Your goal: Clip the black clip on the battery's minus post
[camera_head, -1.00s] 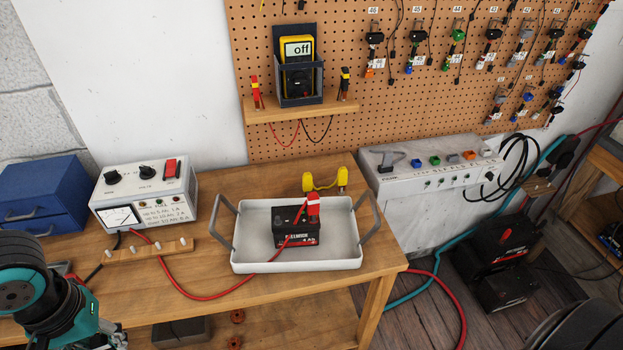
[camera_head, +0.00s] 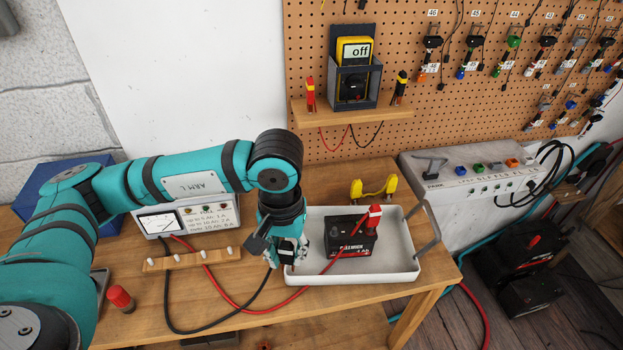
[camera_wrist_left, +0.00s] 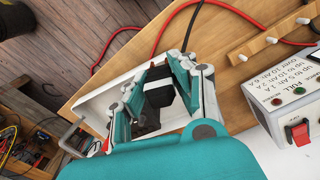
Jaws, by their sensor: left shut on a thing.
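The black battery (camera_head: 352,243) sits in the white tray (camera_head: 390,275). The red clip (camera_head: 374,217) is on the post at its right end, with a red lead running off to the left. The minus post at its left end is hard to make out. My left gripper (camera_head: 287,262) is over the tray's left side, left of the battery and apart from it. It is shut on the black clip, which shows dark between the fingers in the left wrist view (camera_wrist_left: 158,96). The black lead (camera_head: 205,331) loops over the table. My right gripper is not in view.
The power supply (camera_head: 190,218) and a wooden peg rail (camera_head: 190,259) stand left of the tray. A yellow two-ended piece (camera_head: 374,188) lies behind it. The tray's grey handle (camera_head: 426,222) rises at the right. The meter (camera_head: 354,52) stands on a shelf above.

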